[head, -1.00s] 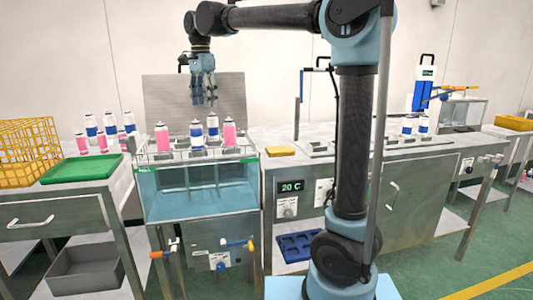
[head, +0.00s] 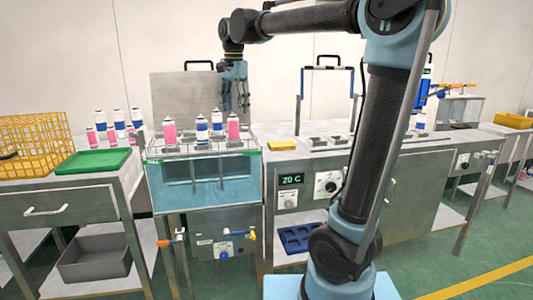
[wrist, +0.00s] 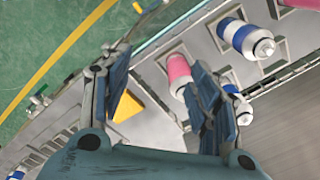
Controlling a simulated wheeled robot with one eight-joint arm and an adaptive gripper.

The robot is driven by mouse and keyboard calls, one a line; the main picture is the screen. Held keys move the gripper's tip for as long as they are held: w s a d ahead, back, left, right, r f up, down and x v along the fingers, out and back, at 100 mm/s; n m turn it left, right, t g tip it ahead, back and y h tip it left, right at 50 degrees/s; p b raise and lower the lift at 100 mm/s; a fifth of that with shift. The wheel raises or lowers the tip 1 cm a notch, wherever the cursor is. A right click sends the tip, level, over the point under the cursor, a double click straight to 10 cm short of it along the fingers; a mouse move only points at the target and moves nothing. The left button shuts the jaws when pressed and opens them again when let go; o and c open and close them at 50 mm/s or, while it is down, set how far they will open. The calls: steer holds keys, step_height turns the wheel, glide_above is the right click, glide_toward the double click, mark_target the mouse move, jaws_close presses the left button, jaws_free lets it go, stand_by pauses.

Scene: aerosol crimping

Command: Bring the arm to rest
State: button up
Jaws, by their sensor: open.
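My gripper (head: 236,100) hangs pointing down above the right part of the glass-fronted water bath (head: 205,183), over its row of cans. It is open and empty. In the wrist view my gripper (wrist: 160,100) shows its two fingers spread apart, with no object between them held. Below it in the bath's rack stand pink cans (head: 169,131) and blue-and-white cans (head: 202,130). In the wrist view a pink can (wrist: 179,72) and a blue-and-white can (wrist: 246,38) stand close to the right finger, lower than it.
A yellow block (head: 282,146) lies on the steel counter right of the bath. A raised lid panel (head: 183,98) stands behind the bath. A yellow wire basket (head: 32,145) and green tray (head: 93,161) are at left. The space above the counter is mostly free.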

steer(key=s+d+f+n, duration=0.1)
steer(key=s+d+f, duration=0.25)
steer(key=d, duration=0.35)
steer(key=s+d+f+n+t, duration=0.1)
steer(key=s+d+f+n, duration=0.15)
steer(key=d+f, duration=0.35)
steer(key=s+d+f, duration=0.4)
steer(key=d, duration=0.4)
steer(key=s+d+f+n, duration=0.2)
steer(key=s+d+f, duration=0.2)
steer(key=f, duration=0.5)
steer(key=s+d+f+n, duration=0.2)
steer(key=s+d+f, duration=0.3)
steer(key=s+f, duration=0.3)
steer(key=shift+s+d+f+t, duration=0.25)
steer(key=shift+s+f+t, duration=0.15)
steer(key=shift+f, duration=0.2)
steer(key=shift+w, duration=0.15)
steer(key=shift+w+f, duration=0.2)
steer(key=shift+w, duration=0.15)
